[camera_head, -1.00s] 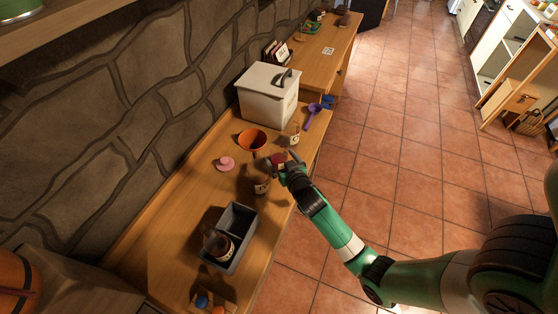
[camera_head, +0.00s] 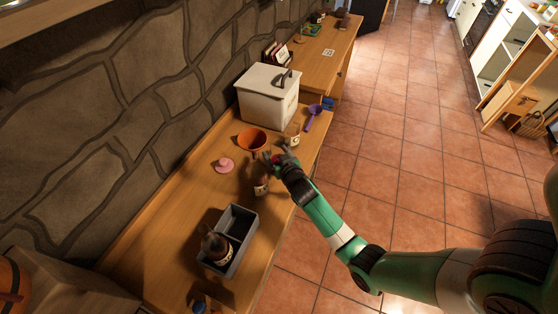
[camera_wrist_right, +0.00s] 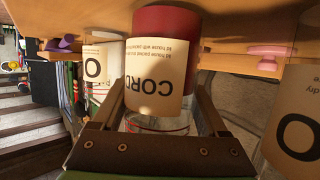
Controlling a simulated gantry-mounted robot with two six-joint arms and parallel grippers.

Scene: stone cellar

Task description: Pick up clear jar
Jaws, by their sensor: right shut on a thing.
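A clear jar (camera_wrist_right: 160,122) with red contents and a cream label reading "CORD" upside down stands between the fingers of my right gripper (camera_wrist_right: 165,115) in the wrist view. The fingers are shut on its sides. In the head view my right gripper (camera_head: 279,157) is over the wooden worktop, and only a bit of red shows at its fingertips. A second labelled clear jar (camera_head: 293,132) stands beyond it, and a third labelled jar (camera_head: 261,186) stands close on the near side. Whether the held jar touches the worktop is hard to tell. My left gripper is out of view.
An orange bowl (camera_head: 251,140) and a pink object (camera_head: 223,166) are left of the gripper. A white lidded bin (camera_head: 264,96) stands behind, with a purple scoop (camera_head: 313,117) beside it. A grey tray (camera_head: 251,215) holding a dark jar (camera_head: 214,247) is nearer. A stone wall bounds the left.

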